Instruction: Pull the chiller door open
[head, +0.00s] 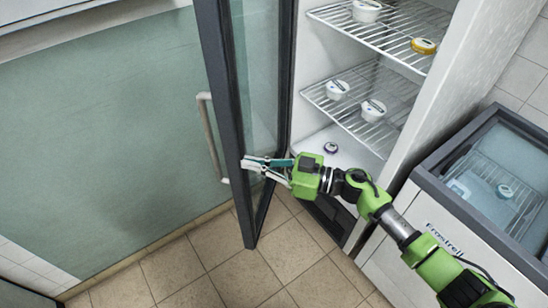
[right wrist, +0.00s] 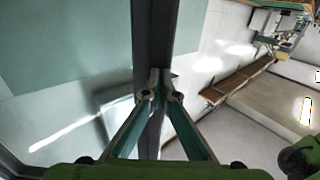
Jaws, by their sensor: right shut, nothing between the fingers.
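The chiller door (head: 223,110), a glass pane in a dark grey frame, stands swung open to the left of the chiller. Its pale bar handle (head: 212,140) is on the far, left side of the door. My right gripper (head: 245,163) is shut and empty, its fingertips at the door frame's edge on the inner side, away from the handle. In the right wrist view the closed fingertips (right wrist: 160,88) lie against or just before the dark frame (right wrist: 155,40); I cannot tell whether they touch. My left gripper is not in view.
The open chiller has wire shelves (head: 375,35) with white tubs (head: 338,89) and a yellow-lidded jar (head: 424,46). A chest freezer (head: 440,200) with a glass top stands at the right. A green-grey wall (head: 100,130) is on the left. The tiled floor (head: 210,270) in front is clear.

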